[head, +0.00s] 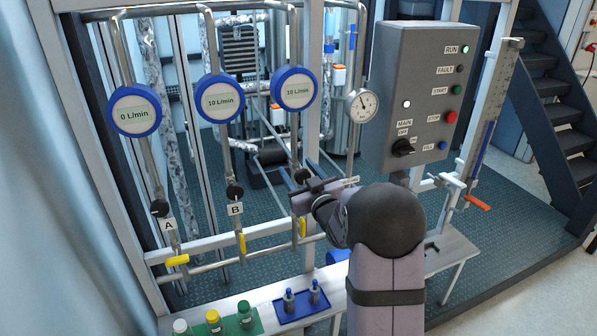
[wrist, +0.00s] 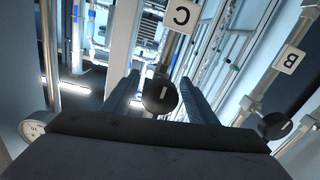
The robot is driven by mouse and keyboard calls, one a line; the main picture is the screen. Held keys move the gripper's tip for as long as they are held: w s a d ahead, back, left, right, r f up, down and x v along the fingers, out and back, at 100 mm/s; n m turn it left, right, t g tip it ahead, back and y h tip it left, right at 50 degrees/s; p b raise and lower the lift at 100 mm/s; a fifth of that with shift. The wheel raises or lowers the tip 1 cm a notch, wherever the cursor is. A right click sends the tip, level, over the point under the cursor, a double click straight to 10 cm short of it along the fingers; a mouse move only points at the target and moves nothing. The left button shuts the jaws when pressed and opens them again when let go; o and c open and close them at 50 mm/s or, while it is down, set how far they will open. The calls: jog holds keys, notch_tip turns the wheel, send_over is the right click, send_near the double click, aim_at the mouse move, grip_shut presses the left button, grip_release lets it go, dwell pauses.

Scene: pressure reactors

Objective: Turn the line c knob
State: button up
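The line C knob (wrist: 160,96) is round and black with a pale pointer mark, on a metal pipe beside the upside-down C label (wrist: 181,16) in the wrist view. In the head view the knob (head: 301,175) is partly hidden by my gripper. My gripper (wrist: 168,82) is open, with one finger on each side of the knob. Gaps show between the fingers and the knob in the wrist view. In the head view my gripper (head: 304,182) is at the line C pipe. Whether the knob is fully between the fingers in depth is unclear.
The line B knob (head: 234,191) and line A knob (head: 159,208) stand to the left. Yellow handles (head: 242,244) sit below. A grey control box (head: 420,95) and a small gauge (head: 362,104) are close right. Bottles (head: 213,320) and a blue tray (head: 302,312) lie below.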

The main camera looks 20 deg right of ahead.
aim_at(304, 178)
jog(key=shift+s+b, duration=1.7)
jog(key=shift+s, duration=2)
